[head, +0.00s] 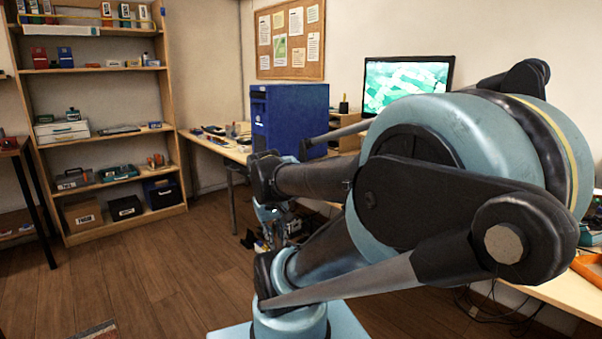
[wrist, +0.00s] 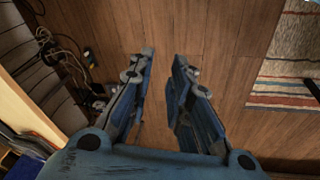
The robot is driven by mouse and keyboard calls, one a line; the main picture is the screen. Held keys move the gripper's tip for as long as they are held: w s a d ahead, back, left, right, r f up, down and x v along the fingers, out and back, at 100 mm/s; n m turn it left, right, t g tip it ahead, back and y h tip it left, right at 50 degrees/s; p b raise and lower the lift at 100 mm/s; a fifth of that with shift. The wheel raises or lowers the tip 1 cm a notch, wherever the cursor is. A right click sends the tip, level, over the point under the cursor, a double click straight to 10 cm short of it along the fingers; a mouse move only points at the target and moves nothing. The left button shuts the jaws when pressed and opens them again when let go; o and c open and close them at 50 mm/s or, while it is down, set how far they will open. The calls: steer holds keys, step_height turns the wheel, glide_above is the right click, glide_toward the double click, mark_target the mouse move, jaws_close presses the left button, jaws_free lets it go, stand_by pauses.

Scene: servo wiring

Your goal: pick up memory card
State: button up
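I cannot make out a memory card in either view; the items on the desk are too small to tell apart, and my arm covers much of the right side of the head view. My gripper (wrist: 164,58) points down over the wooden floor in the wrist view. Its two blue fingers are apart, with bare floor showing between them and nothing held. In the head view my gripper (head: 272,215) hangs low beside the desk, small and partly hidden by my arm.
A desk (head: 228,151) along the wall bears a blue case (head: 285,122) and small items. A monitor (head: 405,85) stands behind my arm. A shelf unit (head: 103,107) stands at the left. Cables (wrist: 62,50) and a striped rug (wrist: 288,60) lie on the floor.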

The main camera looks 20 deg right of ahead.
steer(key=w+d+r+h, duration=0.25)
steer(key=w+d, duration=0.25)
steer(key=w, duration=0.3)
steer(key=w+d+r+n+t+h, duration=0.1)
steer(key=w+d+r+h, duration=0.2)
steer(key=w, duration=0.6)
steer(key=w+d+r+h, duration=0.2)
steer(key=w+d, duration=0.4)
steer(key=w, duration=0.2)
steer(key=w+d+f+n+t+h, duration=0.1)
steer(key=w+d+f+h, duration=0.2)
steer(key=w, duration=0.8)
steer(key=w+d+f+n+t+h, duration=0.1)
steer(key=w+f+n+t+h, duration=0.3)
steer(key=w, duration=0.6)
steer(key=shift+w+d+r+m+g+h, duration=0.1)
steer(key=shift+w+d+m+g, duration=0.4)
steer(key=shift+d, duration=1)
steer(key=shift+w+d+r+m+g+h, duration=0.2)
steer(key=shift+w+d, duration=0.5)
steer(key=shift+d, duration=0.85)
steer(key=shift+w+d+r+m+g+y, duration=0.1)
steer(key=shift+w+d+m+g, duration=0.4)
steer(key=shift+d, duration=1)
steer(key=shift+w, duration=0.1)
jaws_close()
